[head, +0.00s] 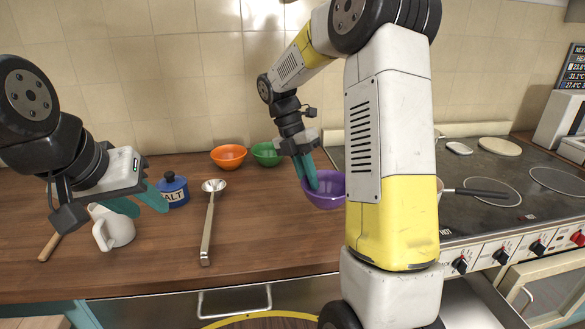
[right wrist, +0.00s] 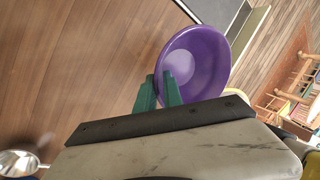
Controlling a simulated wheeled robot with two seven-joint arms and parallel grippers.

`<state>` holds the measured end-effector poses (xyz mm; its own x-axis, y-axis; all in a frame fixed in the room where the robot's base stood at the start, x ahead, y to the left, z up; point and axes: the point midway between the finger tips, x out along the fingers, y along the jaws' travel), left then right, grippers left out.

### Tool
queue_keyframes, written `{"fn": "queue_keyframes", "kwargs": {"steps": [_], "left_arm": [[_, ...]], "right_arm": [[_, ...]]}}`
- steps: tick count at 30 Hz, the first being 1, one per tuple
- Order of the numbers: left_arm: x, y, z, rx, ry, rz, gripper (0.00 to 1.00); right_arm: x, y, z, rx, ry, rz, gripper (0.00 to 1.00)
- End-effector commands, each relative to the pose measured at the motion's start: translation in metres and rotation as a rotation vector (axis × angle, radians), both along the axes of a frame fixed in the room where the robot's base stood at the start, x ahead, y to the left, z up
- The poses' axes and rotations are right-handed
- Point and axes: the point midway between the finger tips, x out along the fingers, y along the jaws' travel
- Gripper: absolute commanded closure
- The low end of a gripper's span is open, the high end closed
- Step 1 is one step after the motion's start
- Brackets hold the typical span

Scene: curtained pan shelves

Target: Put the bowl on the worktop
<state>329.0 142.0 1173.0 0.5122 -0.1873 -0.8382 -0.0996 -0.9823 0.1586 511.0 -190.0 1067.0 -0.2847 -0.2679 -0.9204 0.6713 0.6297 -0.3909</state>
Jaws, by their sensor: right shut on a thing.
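The purple bowl (head: 328,196) is upright over the right part of the wooden worktop (head: 262,225), close to the hob. My right gripper (head: 312,183) is shut on the bowl's near-left rim, with one teal finger inside it. In the right wrist view the purple bowl (right wrist: 205,60) sits between the fingertips (right wrist: 161,88) and overlaps the worktop's front edge. I cannot tell whether its base touches the wood. My left gripper (head: 140,203) is open and empty at the left, above the worktop near the white mug.
An orange bowl (head: 228,156) and a green bowl (head: 266,154) stand by the wall. A ladle (head: 208,225), a blue salt jar (head: 174,191) and a white mug (head: 113,228) are on the left. A pan (head: 470,192) is on the hob. The worktop's middle is clear.

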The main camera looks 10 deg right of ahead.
Motion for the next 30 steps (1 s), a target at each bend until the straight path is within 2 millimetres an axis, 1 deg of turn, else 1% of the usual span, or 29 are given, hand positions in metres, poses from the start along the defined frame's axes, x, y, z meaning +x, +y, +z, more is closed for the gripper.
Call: {"fn": "queue_keyframes", "kwargs": {"steps": [11, 14, 24, 30], "left_arm": [[0.000, 0.000, 0.000, 0.000, 0.000, 0.000, 0.64], [0.000, 0.000, 0.000, 0.000, 0.000, 0.000, 0.64], [0.000, 0.000, 0.000, 0.000, 0.000, 0.000, 0.64], [0.000, 0.000, 0.000, 0.000, 0.000, 0.000, 0.64]], "right_arm": [[0.001, -0.001, 0.000, -0.001, -0.004, 0.002, 1.00], [0.001, -0.001, -0.007, -0.001, -0.003, 0.001, 1.00], [0.001, -0.001, -0.038, -0.001, -0.002, 0.001, 1.00], [0.001, -0.001, -0.048, -0.001, -0.004, 0.000, 1.00]]}}
